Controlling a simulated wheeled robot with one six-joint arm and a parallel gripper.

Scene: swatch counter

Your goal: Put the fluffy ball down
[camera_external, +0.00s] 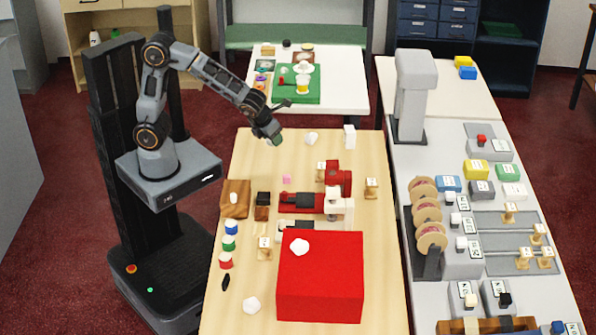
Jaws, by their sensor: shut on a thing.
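My gripper (268,127) is in the external view, above the far left part of the wooden table (240,165), pointing down and to the right. It is shut on a small dark green, roundish thing that shows at its fingertips, which appears to be the fluffy ball (277,139). The ball is small in this view, and the fingers hide part of it. It looks held above the tabletop, but the exact height is hard to tell.
A large red box (320,288) stands at the near end, with a white lump (299,246) on top. A red machine (337,180) stands mid-table. Small colored spools (229,243) line the left side. Another white lump (311,137) lies right of my gripper.

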